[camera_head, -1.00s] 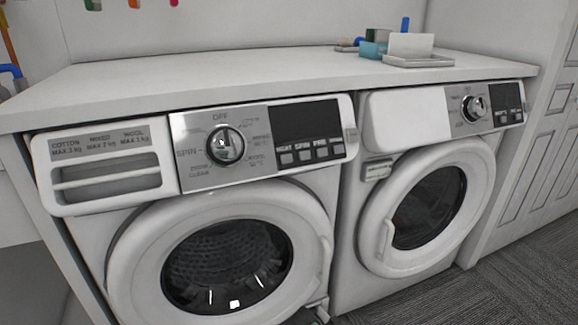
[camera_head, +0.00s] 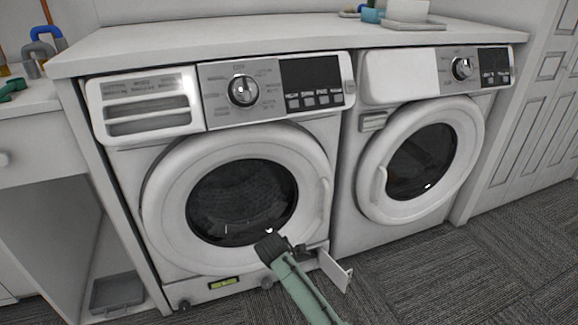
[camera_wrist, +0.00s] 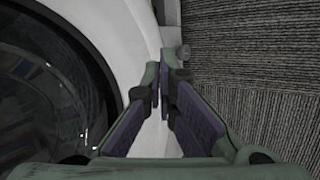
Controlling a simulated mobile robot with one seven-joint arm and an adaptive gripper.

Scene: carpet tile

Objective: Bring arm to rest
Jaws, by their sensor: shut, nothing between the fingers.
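My gripper (camera_wrist: 161,85) is shut and empty in the wrist view, its dark finger pads close together at the tips. It is in front of the left washing machine (camera_head: 228,282). The machine's white door rim and dark round glass (camera_wrist: 45,85) fill the left of that view. In the head view my green arm (camera_head: 305,290) rises from the bottom edge, with its dark end overlapping the lower part of the left machine's door (camera_head: 240,200). Whether the gripper touches the machine cannot be told.
A small white flap (camera_head: 335,270) stands open at the left machine's base. A second machine (camera_head: 345,190) stands to the right, its round door shut. A white countertop (camera_head: 250,42) covers both. Grey carpet (camera_head: 450,270) is clear at front right.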

